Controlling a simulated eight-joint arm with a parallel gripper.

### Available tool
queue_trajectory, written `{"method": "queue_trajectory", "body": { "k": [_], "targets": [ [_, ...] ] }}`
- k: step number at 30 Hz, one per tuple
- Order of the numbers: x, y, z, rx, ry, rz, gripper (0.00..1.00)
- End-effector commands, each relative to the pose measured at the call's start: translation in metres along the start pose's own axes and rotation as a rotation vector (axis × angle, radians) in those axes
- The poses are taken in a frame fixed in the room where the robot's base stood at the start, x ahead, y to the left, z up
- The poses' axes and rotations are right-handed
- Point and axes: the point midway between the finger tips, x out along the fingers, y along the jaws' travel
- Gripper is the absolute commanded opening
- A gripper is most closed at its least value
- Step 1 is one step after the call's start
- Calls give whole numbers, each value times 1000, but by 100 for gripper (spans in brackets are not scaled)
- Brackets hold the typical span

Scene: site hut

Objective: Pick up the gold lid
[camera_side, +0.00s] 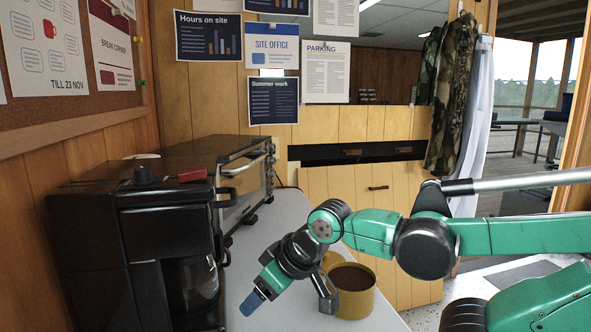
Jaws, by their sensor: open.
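A gold pot (358,305) with a dark brown inside or filling stands on the pale counter. A small gold piece (331,259) shows just behind its rim, partly hidden by my wrist; I cannot tell whether it is the gold lid or part of the pot. No other gold lid is clearly visible. My gripper (290,302) is open, pointing down over the counter just left of the pot. One blue-grey fingertip is at its left and a dark finger is close to the pot's left side. I cannot tell whether that finger touches the pot. Nothing shows between the fingers.
A black coffee maker (130,235) with a glass jug stands at the left. A toaster oven (245,185) is behind it. A red object (192,175) lies on top. The pale counter (285,222) is clear behind my gripper. Yellow wooden cabinets (335,190) close off the back.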

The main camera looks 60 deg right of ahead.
Motion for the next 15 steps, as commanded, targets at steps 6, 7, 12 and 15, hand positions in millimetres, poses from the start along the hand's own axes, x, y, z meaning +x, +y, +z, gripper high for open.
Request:
{"method": "queue_trajectory", "body": {
  "k": [6,7,12,15],
  "targets": [
    [-1,32,-30,91,-80,62,64],
    [0,40,-37,113,-100,75,64],
    [12,99,-67,254,-221,145,64],
    [23,138,-76,341,-292,177,64]
  ]
}}
